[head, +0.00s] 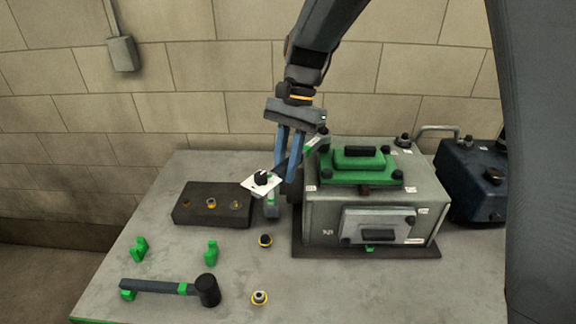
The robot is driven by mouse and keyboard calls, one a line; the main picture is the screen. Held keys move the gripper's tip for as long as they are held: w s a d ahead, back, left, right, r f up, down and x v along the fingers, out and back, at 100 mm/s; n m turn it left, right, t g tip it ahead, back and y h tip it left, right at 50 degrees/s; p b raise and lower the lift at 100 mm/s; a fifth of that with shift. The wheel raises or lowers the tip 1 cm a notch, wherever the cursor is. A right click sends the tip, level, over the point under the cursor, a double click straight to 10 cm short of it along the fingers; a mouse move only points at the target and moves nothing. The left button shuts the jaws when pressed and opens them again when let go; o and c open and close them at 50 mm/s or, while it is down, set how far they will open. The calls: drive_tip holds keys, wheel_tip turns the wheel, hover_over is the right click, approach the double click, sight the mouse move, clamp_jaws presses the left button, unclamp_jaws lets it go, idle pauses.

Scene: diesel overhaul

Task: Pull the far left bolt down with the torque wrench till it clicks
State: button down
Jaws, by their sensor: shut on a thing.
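My gripper (285,172) hangs over the bench with its two blue fingers pointing down, left of the grey engine block (322,207). It is shut on the torque wrench (311,148), a dark bar with green on it. The wrench slants from a black knob with a white plate (262,184) at lower left up to the block's far left corner. A dark bolt head (323,131) shows at that corner, beside the green cover (361,162). The wrench's upper end is at or very near it; I cannot tell whether it is seated. Fingers hide part of the wrench.
A dark block with sockets (188,217) lies left of the engine. A black mallet (207,291) rests on the front left, near green holders (211,252). Two loose sockets (259,298) stand in front. A dark blue box (470,180) is at right.

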drive_tip(key=shift+w+a+r, duration=0.1)
drive_tip(key=shift+w+a, duration=0.05)
drive_tip(key=shift+a, duration=0.1)
drive_tip(key=shift+w+a+m+p, duration=0.15)
drive_tip(key=shift+a+m+p, duration=0.05)
drive_tip(key=shift+m+p, duration=0.15)
idle(0.3)
drive_tip(key=shift+w+a+m, duration=0.25)
drive_tip(key=shift+w+a, duration=0.05)
drive_tip(key=shift+a, duration=0.05)
drive_tip(key=shift+a, duration=0.1)
drive_tip(key=shift+w+a+m+y, duration=0.25)
drive_tip(key=shift+w+m+y, duration=0.05)
drive_tip(key=shift+w+a, duration=0.1)
idle(0.5)
drive_tip(key=shift+w+a+m, duration=0.2)
drive_tip(key=shift+m, duration=0.1)
